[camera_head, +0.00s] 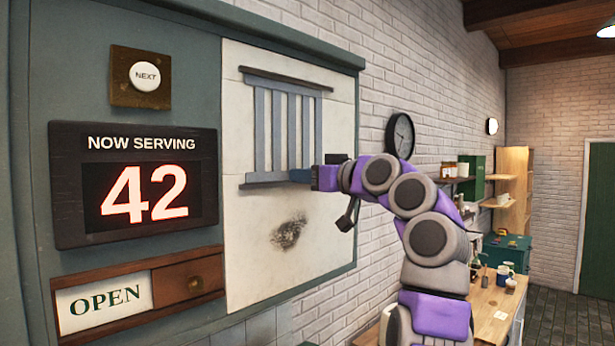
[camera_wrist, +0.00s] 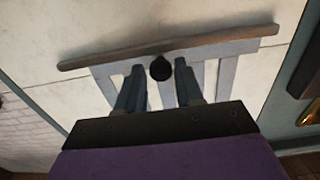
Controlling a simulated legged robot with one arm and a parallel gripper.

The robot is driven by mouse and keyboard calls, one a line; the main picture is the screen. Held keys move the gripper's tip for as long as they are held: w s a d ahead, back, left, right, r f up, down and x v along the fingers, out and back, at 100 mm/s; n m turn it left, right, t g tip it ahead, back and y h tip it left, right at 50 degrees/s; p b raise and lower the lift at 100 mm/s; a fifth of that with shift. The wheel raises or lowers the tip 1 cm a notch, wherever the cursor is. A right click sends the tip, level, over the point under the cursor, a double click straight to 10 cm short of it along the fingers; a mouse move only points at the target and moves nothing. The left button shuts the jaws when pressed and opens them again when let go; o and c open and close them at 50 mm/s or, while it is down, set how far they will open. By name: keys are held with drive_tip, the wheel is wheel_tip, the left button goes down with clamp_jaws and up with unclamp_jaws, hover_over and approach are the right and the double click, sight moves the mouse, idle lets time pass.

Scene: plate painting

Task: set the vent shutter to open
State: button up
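The vent shutter (camera_head: 277,130) is a set of upright blue-grey slats between two dark rails on a cream panel. Pale gaps show between its slats. In the wrist view, the slats (camera_wrist: 228,75) run from a rail, and a round black knob (camera_wrist: 160,68) sits near that rail. My gripper (camera_wrist: 159,70) has its two fingers apart, one on each side of the knob, with small gaps visible. In the head view, my gripper (camera_head: 298,175) is at the shutter's lower right, near the lower rail, and the knob is hidden.
The cream panel (camera_head: 245,235) has a dark smudge (camera_head: 289,232) below the shutter. To the left are a NEXT button (camera_head: 145,76), a NOW SERVING display (camera_head: 140,190) and an OPEN sign (camera_head: 105,300) with a wooden slider (camera_head: 188,279). A wooden counter (camera_head: 497,305) stands at right.

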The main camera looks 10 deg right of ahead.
clamp_jaws()
drive_tip(key=shift+a, duration=0.1)
drive_tip(key=shift+s+a+b, duration=0.65)
drive_tip(key=shift+a+b, duration=0.35)
drive_tip(key=shift+b, duration=0.05)
drive_tip(key=shift+o, duration=0.7)
unclamp_jaws()
drive_tip(key=shift+s, duration=0.15)
drive_tip(key=shift+o, duration=0.9)
